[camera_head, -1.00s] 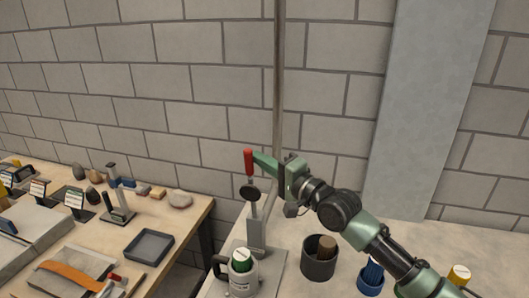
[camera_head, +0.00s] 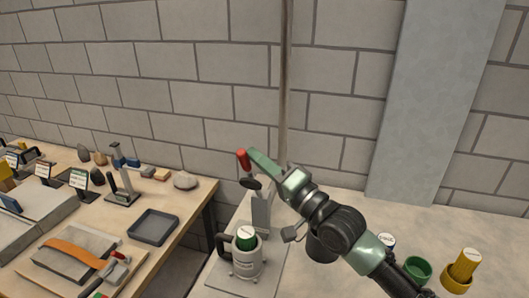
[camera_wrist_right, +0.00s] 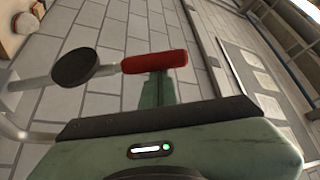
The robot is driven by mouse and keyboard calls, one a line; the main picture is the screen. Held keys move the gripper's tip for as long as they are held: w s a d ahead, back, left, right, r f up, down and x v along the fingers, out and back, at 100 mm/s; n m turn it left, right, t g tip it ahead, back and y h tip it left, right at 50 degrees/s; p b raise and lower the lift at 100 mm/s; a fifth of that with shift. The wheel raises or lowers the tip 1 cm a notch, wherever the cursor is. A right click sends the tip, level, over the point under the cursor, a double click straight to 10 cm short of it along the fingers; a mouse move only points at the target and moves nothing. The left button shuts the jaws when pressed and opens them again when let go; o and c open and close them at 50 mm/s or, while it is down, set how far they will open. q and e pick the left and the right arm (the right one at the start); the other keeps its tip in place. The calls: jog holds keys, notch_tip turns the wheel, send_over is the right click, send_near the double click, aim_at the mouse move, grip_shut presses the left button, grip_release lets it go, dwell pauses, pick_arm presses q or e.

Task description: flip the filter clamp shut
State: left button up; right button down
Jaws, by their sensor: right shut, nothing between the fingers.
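The filter clamp's red handle (camera_head: 243,160) stands up, leaning a little left at its top, in the head view. Below it are the clamp's black round disc (camera_head: 251,184) and a grey metal stand (camera_head: 261,212). My right gripper (camera_head: 255,157) is shut and empty, its green fingertips right beside the handle on its right; I cannot tell whether they touch. In the right wrist view the red handle (camera_wrist_right: 155,62) lies across the end of the green fingers (camera_wrist_right: 156,90), with the black disc (camera_wrist_right: 75,68) to its left. My left gripper is out of view.
A white jug with a green top (camera_head: 246,260) stands in front of the stand. A green cup (camera_head: 418,270) and a yellow container (camera_head: 461,268) are at right. A tall pole (camera_head: 285,80) rises behind the clamp. A separate table with a grey tray (camera_head: 153,227) is at left.

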jog(key=s+a+f+n+g+y+b, duration=0.3)
jog(key=s+f+n+y+b, duration=0.3)
jog(key=s+f+n+b, duration=0.4)
jog(key=shift+s+a+f+n+b, duration=0.35)
jog(key=shift+f+n+b, duration=0.25)
jog(key=shift+f+b, duration=1.9)
jog(key=shift+r+b, duration=0.45)
jog(key=shift+r, duration=0.15)
